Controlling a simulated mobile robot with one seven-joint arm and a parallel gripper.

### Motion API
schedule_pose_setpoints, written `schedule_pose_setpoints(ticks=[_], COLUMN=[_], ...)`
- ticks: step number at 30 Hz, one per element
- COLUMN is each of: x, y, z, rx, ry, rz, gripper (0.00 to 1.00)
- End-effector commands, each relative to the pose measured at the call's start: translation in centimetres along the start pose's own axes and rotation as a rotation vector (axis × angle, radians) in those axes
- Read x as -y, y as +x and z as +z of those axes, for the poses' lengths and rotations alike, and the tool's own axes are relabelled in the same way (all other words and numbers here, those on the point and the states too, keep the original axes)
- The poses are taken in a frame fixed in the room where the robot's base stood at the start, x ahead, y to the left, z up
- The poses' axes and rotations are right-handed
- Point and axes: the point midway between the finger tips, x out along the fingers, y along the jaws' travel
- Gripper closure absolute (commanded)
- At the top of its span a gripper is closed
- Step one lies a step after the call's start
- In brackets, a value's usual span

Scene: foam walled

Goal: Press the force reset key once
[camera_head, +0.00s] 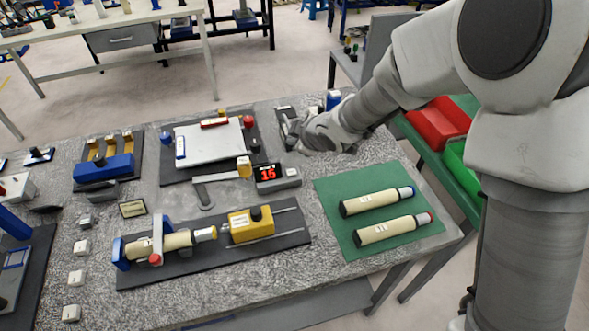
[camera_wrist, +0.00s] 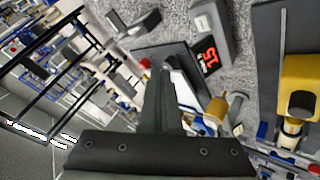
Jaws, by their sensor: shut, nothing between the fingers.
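A small force display (camera_head: 268,173) with red digits stands mid-table in the head view. A grey housing with a small pale key (camera_head: 292,172) adjoins its right side; I cannot read the key's label. In the wrist view the display (camera_wrist: 208,57) shows upper right of centre, with the pale key (camera_wrist: 203,24) on the grey block above it. My gripper (camera_head: 288,130) is above the table's back part, behind the display and apart from it. In the wrist view its fingers (camera_wrist: 160,78) are together and empty, pointing towards the board beside the display.
A dark board with a white plate (camera_head: 210,143) lies left of my gripper. A green mat (camera_head: 328,205) with two cream cylinders is at right. A clamp fixture with a yellow block (camera_head: 250,224) lies in front. Red and green bins (camera_head: 440,122) stand beyond the right edge.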

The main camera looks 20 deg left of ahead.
Motion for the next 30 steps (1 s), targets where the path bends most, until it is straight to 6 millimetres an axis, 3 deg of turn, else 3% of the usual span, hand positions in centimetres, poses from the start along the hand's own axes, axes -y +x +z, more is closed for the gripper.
schedule_pose_setpoints(ticks=[11,30], x=[0.5,4.3], y=[0.6,5.9], z=[0.5,4.4], rx=[0.001,0.002], ry=[0.001,0.002], rz=[0.0,0.0], gripper=[1.0,1.0])
